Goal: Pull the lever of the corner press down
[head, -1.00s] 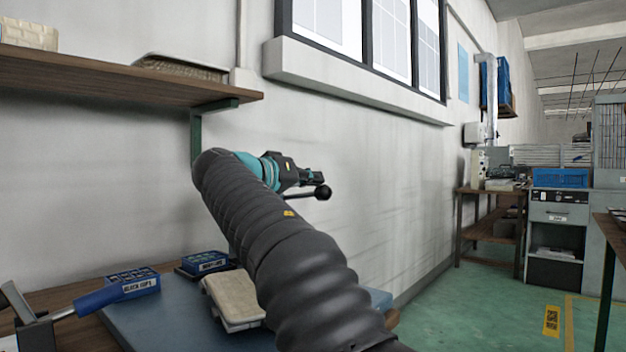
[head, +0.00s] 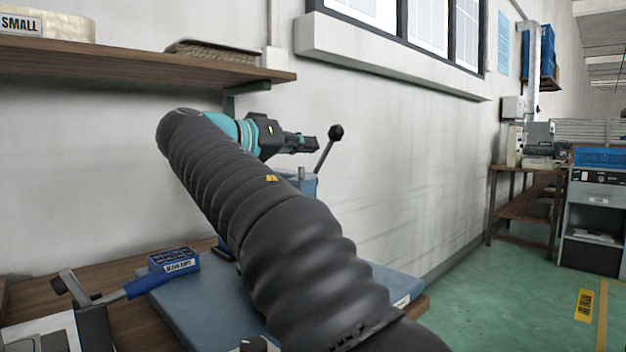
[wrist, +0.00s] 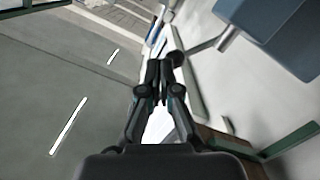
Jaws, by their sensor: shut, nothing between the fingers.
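The corner press (head: 306,183) is blue and mostly hidden behind my arm in the head view. Its lever is a thin dark rod (head: 324,155) that slopes up to the right and ends in a black ball knob (head: 336,131). My gripper (head: 312,144) is shut and empty, just left of the knob and a little lower. In the wrist view my gripper (wrist: 160,66) points toward the knob (wrist: 177,58), which shows close to the right fingertip. I cannot tell whether they touch. The press body (wrist: 270,35) fills the upper right there.
A wooden shelf (head: 130,67) runs along the wall above my arm. A blue caps box (head: 174,259) and a blue-handled tool (head: 146,284) are at the lower left. A blue panel (head: 210,310) lies on the bench. Open floor (head: 490,290) shows at right.

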